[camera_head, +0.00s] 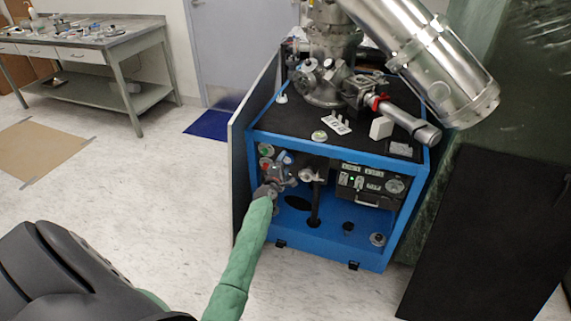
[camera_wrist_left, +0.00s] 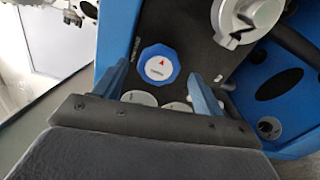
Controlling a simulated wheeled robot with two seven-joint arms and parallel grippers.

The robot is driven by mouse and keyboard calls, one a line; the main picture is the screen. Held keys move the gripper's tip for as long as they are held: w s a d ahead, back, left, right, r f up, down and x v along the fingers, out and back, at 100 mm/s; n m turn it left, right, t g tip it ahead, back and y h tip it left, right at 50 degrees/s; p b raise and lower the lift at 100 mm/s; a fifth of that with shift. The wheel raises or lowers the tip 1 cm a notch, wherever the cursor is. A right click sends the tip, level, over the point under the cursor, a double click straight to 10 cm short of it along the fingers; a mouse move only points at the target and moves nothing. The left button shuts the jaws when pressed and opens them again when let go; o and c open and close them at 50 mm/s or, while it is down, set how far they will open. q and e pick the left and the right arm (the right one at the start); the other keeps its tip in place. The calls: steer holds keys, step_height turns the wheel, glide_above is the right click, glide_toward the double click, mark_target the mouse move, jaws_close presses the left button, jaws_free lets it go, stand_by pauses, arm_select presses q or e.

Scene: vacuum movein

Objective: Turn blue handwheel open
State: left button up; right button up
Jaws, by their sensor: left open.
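The blue handwheel (camera_wrist_left: 158,66) shows in the left wrist view as a blue knob with a white centre and a red arrow pointing up. It is on a dark panel. In the head view a small patch of blue by the gripper (camera_head: 287,159) appears to be the same handwheel. My left gripper (camera_head: 273,186) reaches the panel at the cart's left front. In the left wrist view the open fingers (camera_wrist_left: 163,78) stand on either side of the handwheel, with gaps visible; depth to it is hard to judge. My right gripper is not in view.
The blue-framed cart (camera_head: 330,252) carries a metal vacuum chamber (camera_head: 325,45) on top. A silver round fitting (camera_wrist_left: 250,15) lies right of the handwheel. Pale round discs (camera_wrist_left: 140,97) sit below it. A workbench (camera_head: 85,42) stands at back left, with open floor before it.

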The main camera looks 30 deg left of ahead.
arm_select(q)
steer(key=v, duration=0.6)
steer(key=shift+s, duration=0.2)
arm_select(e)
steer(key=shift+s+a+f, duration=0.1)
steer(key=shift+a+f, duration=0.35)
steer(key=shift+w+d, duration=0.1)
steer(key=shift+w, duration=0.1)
